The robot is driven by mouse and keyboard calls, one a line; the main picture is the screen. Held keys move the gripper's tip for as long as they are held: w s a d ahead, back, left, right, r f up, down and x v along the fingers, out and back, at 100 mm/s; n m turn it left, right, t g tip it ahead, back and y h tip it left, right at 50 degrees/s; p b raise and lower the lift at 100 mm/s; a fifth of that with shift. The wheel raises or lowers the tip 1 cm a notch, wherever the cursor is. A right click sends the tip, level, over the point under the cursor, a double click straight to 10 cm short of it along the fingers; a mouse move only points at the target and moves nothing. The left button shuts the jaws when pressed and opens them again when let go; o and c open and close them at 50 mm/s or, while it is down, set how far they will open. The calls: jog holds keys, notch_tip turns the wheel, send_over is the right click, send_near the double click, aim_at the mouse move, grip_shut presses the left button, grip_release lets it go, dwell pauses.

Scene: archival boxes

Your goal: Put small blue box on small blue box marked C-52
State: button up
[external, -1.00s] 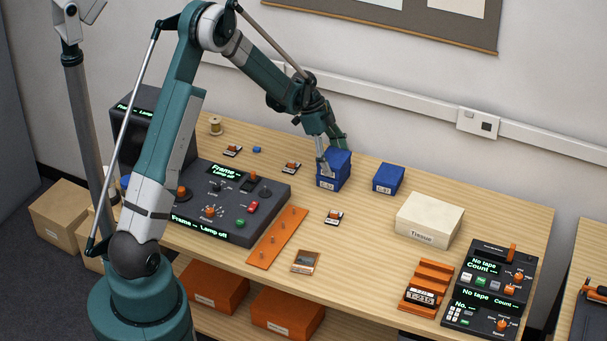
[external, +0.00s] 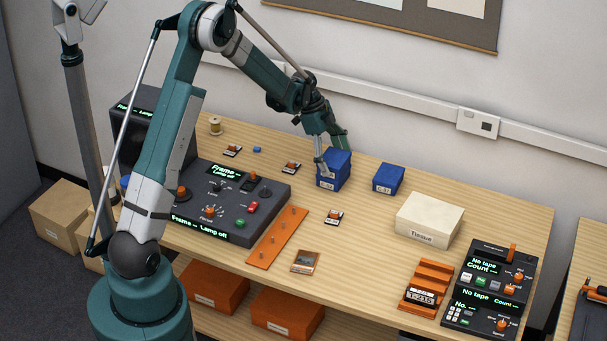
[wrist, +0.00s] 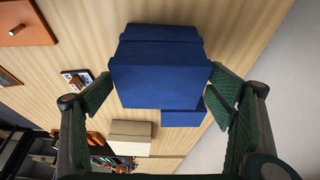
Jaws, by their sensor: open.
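A tall dark blue form (external: 334,171) stands on the table, left of a blue box (external: 388,179). In the wrist view it shows a large blue face (wrist: 160,82) with narrower, offset blue layers behind it, and looks like one box on another; I cannot be sure. The other blue box (wrist: 184,118) shows partly behind it there. Both carry small white labels in the external view, too small to read surely. My gripper (external: 334,158) is open around the upper part of the tall blue form. Its green finger pads lie on either side, with a visible gap at the left pad.
A cream tissue box (external: 429,220) stands to the right, with an orange rack (external: 429,284) and dark consoles beyond. A dark control panel (external: 229,200) and an orange peg strip (external: 277,237) lie to the left.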

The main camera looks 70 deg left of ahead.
jog(key=v, duration=1.2)
jog(key=shift+p, duration=0.4)
dwell(0.3)
jog(key=s+d+r+n+y, duration=0.1)
jog(key=s+d+r, duration=0.1)
jog(key=d+r, duration=0.55)
jog(key=s+d+r+n+y, duration=0.1)
jog(key=s+d+r+n, duration=0.2)
jog(key=d, duration=0.8)
jog(key=s+d+r, duration=0.2)
jog(key=d+r, duration=0.4)
jog(key=d, duration=0.4)
jog(key=s+d+n+t+y, duration=0.1)
jog(key=s+d+n+t, duration=0.3)
jog(key=s+d, duration=1.6)
jog(key=shift+s+d+r+n, duration=0.4)
jog(key=shift+s+n, duration=0.1)
jog(key=shift+s, duration=0.3)
